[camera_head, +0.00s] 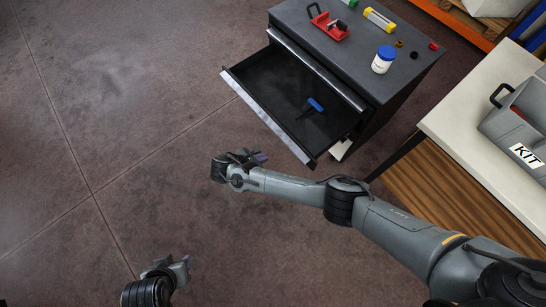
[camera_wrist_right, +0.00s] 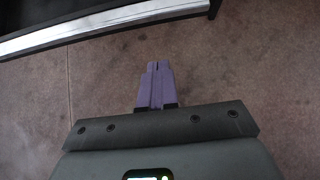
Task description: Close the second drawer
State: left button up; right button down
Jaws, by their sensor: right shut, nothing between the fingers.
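A dark cabinet (camera_head: 390,95) stands at the top right of the head view with one drawer (camera_head: 290,85) pulled far out. The drawer's silver front edge (camera_head: 265,118) faces the lower left. That edge also shows across the top left of the right wrist view (camera_wrist_right: 90,32). My right gripper (camera_head: 258,157) is just outside the drawer front, apart from it. Its purple fingers (camera_wrist_right: 155,88) are shut and empty over bare floor. My left gripper (camera_head: 183,266) is low at the bottom of the head view, far from the drawer; its fingers are too small to judge.
A blue-handled tool (camera_head: 314,105) lies in the open drawer. On the cabinet top are a white jar with blue lid (camera_head: 383,60), a red tool (camera_head: 328,24) and a yellow item (camera_head: 379,19). A white table (camera_head: 478,112) with a grey KIT box (camera_head: 520,125) stands right. Floor at left is clear.

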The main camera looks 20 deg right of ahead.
jog(key=d+r+b+x, duration=0.2)
jog(key=b+x, duration=0.1)
jog(key=x, duration=0.9)
jog(key=shift+w+f, duration=0.15)
jog(key=shift+w, duration=0.15)
jog(key=shift+d, duration=0.1)
